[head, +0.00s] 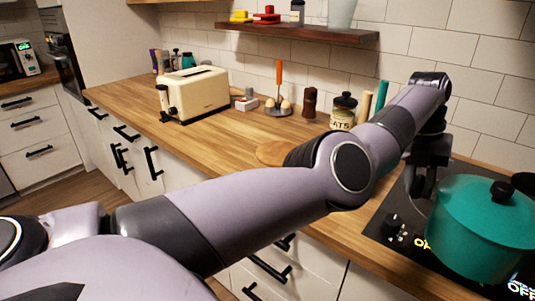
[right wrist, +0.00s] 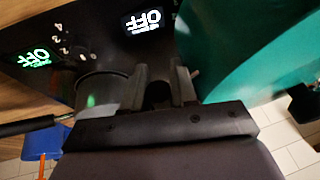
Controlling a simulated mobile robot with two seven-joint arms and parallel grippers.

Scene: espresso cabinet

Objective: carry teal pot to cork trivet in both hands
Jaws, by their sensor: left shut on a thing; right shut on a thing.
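The teal pot (head: 478,232), with its lid and dark knob on, is at the right of the head view, over or on the black cooktop; I cannot tell whether it touches. It also shows in the right wrist view (right wrist: 245,45). My left gripper (head: 421,188) is at the pot's left side, shut on it, with the grip partly hidden. My right gripper (right wrist: 160,85) is shut beside the pot's wall, on a dark part that looks like its handle. A round tan disc (head: 271,153), likely the cork trivet, lies on the counter, partly hidden behind my left arm.
The black cooktop (head: 377,226) has knobs and lit OFF displays. A cream toaster (head: 195,94), an egg holder (head: 279,107), a pepper mill (head: 310,102) and an oats jar (head: 343,110) stand along the counter. Bare wood lies in front of them. A shelf (head: 300,32) hangs above.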

